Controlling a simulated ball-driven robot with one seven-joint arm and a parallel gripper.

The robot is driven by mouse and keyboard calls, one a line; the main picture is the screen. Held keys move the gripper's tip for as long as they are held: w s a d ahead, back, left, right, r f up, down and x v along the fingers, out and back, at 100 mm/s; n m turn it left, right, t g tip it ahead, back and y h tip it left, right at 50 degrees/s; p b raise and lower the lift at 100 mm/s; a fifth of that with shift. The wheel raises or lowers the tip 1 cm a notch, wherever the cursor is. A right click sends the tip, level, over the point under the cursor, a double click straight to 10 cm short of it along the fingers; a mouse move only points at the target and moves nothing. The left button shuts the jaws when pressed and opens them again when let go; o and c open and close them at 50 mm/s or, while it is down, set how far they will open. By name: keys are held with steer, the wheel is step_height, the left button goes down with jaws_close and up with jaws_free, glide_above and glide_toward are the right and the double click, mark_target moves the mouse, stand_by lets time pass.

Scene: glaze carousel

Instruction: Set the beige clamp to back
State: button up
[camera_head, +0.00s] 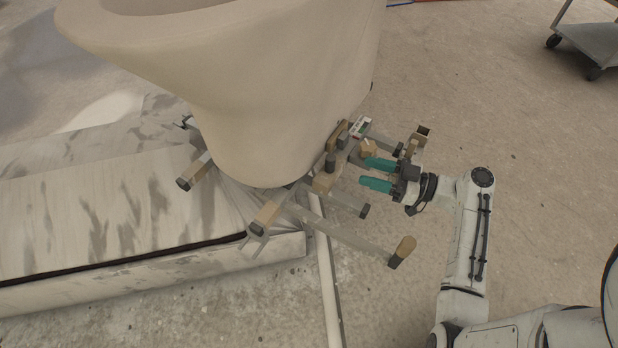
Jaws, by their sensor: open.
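A large beige vessel (250,90) stands on a metal frame with several beige and grey clamp parts around its foot. A beige block (325,181) with a dark knob sits on the frame at the vessel's right foot, left of my gripper (370,173). Other beige pieces are close by, including a small one (368,147) just above my gripper's upper finger. I cannot tell for sure which piece is the beige clamp or how it is set. My gripper has two teal fingers, spread apart and pointing left. Nothing shows between them.
A metal arm with a beige end (402,249) sticks out below my gripper. A bracket (417,140) stands up behind it. A small labelled box (359,127) is on the frame. A stained sheet-covered platform (110,215) lies left. A cart (596,42) stands far right on open floor.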

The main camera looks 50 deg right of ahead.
mark_target(331, 160)
steer(key=x, duration=1)
steer(key=shift+w+a+r+b, duration=0.1)
steer(key=shift+w+r+b, duration=0.05)
steer(key=shift+w+b, duration=0.2)
jaws_close()
